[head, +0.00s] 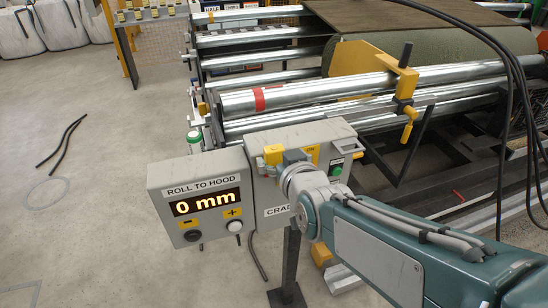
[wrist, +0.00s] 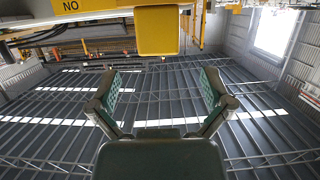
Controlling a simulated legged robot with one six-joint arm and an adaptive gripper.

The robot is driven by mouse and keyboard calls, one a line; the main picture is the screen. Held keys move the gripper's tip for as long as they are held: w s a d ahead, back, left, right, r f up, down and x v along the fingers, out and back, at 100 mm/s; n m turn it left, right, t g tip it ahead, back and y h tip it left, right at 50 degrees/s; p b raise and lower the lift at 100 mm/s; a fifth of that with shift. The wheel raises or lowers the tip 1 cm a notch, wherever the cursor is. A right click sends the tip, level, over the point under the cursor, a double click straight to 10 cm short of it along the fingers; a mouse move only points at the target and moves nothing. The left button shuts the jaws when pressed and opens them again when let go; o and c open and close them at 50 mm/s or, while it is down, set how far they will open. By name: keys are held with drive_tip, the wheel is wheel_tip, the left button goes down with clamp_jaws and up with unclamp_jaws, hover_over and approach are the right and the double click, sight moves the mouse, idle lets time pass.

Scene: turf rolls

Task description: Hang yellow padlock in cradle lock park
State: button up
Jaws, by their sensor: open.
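A yellow block that looks like the padlock (wrist: 158,32) is at the top middle of the wrist view, below a grey edge. Its shackle is not visible. My gripper (wrist: 159,90) is open and empty, with its two green-padded fingers spread wide. The block shows beyond the fingertips and apart from them. In the head view, my gripper's end is at the grey cradle box (head: 262,187), whose lettering is partly covered by my arm. A small yellow piece (head: 274,153) shows there beside my gripper; I cannot tell whether it is the padlock.
A display box (head: 195,195) reading "ROLL TO HOOD 0 mm" stands left of the cradle box. Metal rollers (head: 300,95) with a yellow bracket (head: 403,80) lie behind. Black cables (head: 505,90) hang at the right. The floor at left is mostly clear.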

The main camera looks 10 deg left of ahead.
sight(276, 152)
drive_tip(key=x, duration=0.5)
drive_tip(key=shift+f, duration=0.1)
drive_tip(key=c, duration=1.3)
